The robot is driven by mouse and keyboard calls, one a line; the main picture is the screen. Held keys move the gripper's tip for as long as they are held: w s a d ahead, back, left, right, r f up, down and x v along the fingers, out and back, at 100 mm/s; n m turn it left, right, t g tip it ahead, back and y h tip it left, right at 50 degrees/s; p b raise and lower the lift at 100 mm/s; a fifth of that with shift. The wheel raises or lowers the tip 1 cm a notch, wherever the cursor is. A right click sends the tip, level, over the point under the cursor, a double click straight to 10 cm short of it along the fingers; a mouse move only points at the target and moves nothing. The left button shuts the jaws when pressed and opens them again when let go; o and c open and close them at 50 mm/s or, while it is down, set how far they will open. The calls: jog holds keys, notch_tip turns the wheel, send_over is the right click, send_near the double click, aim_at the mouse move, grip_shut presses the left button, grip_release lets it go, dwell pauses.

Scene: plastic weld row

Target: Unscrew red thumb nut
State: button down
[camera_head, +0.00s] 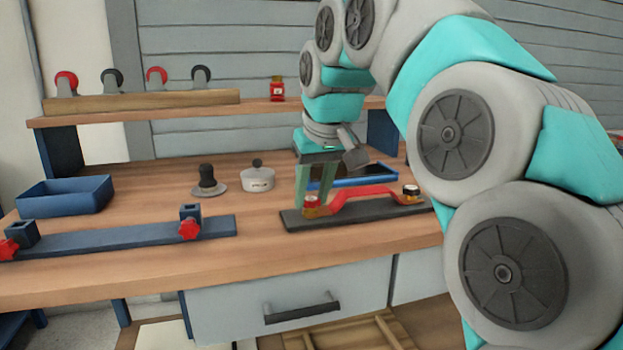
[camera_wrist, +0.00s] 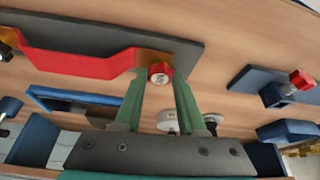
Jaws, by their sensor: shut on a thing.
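The red thumb nut (camera_wrist: 159,73) with a pale centre sits at one end of a red bracket (camera_wrist: 80,63) on a dark base plate (camera_wrist: 125,33). In the head view the nut (camera_head: 311,201) is at the plate's left end, partly covered by my fingers. My gripper (camera_wrist: 160,84) has its two green fingers on either side of the nut and is shut on it. The head view shows my gripper (camera_head: 314,196) reaching down from above. A darker nut (camera_head: 411,191) is at the bracket's other end.
A blue fixture bar (camera_head: 130,238) with red star knobs lies to the left. Behind are a blue bin (camera_head: 65,195), a black-knobbed object (camera_head: 208,182), a white pot (camera_head: 258,179) and a blue tray (camera_head: 352,182). A shelf (camera_head: 140,104) runs along the back. Bare tabletop lies between the fixtures.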

jog(key=n+p, duration=0.1)
jog(key=n, duration=0.1)
jog(key=n+y+p, duration=0.1)
jog(key=n+p, duration=0.1)
jog(key=n+g+p, duration=0.1)
jog(key=shift+w+r+n+y, duration=0.2)
jog(key=shift+r+n+y, duration=0.1)
jog(key=shift+n+y, duration=0.1)
jog(key=n+g+p, duration=0.1)
jog(key=n+p, duration=0.3)
jog(key=shift+w+n+g+y, duration=0.15)
jog(key=shift+n+g+y, duration=0.25)
jog(key=shift+w+d+f+n+g, duration=0.15)
jog(key=shift+n+g, duration=0.1)
jog(key=shift+n, duration=0.3)
jog(key=shift+s+a+f+n+g, duration=0.15)
jog(key=shift+n+g, duration=0.1)
jog(key=shift+n, duration=0.3)
jog(key=shift+d+n+g, duration=0.15)
jog(key=shift+n+g, duration=0.15)
jog(key=shift+n, duration=0.7)
jog(key=c, duration=0.5)
grip_release()
